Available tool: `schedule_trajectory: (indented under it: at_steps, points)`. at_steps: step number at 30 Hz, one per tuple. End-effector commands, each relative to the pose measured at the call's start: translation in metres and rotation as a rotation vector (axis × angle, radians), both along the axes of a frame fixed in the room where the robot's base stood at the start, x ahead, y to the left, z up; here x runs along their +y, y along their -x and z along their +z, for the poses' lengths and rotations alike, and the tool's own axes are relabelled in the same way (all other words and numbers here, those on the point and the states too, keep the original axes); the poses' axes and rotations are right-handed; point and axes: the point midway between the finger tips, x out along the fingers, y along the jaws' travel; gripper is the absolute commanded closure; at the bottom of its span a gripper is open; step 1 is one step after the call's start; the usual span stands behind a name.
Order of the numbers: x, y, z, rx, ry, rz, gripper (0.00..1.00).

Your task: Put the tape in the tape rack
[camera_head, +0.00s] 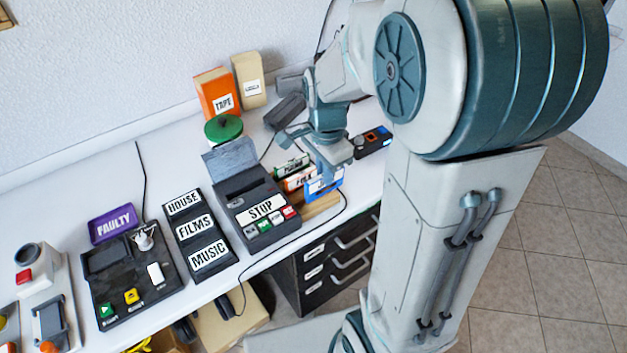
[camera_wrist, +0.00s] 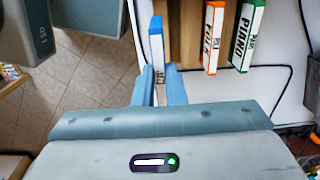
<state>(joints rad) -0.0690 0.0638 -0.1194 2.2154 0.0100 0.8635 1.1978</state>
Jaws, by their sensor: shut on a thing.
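My gripper (camera_head: 328,165) is shut on a blue tape (camera_head: 322,185), which stands upright between its fingers. In the wrist view the blue tape (camera_wrist: 156,45) sticks out past the fingertips (camera_wrist: 158,85), at the left edge of the wooden tape rack (camera_wrist: 186,35). The rack (camera_head: 320,206) is partly hidden in the head view. An orange FOLK tape (camera_wrist: 212,38) and a green PIANO tape (camera_wrist: 246,38) stand at the rack's other side. I cannot tell whether the blue tape touches the rack or sits in a slot.
A HOUSE, FILMS and MUSIC rack (camera_head: 197,230) is farther left. An orange TAPE box (camera_head: 216,95) stands at the back. A small black device (camera_head: 373,142) lies right of my gripper. The table's front edge is close.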

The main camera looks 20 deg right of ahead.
Motion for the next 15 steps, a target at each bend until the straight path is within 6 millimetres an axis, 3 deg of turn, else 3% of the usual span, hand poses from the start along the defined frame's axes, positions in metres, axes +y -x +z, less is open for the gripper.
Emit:
schedule_trajectory:
  at_steps: [6,9,15]
  points:
    - [0.016,-0.019,-0.015,0.001,0.000,-0.001,1.00]
    - [0.017,-0.021,-0.021,0.001,0.000,-0.003,1.00]
    - [0.016,-0.020,-0.050,0.002,0.001,-0.003,1.00]
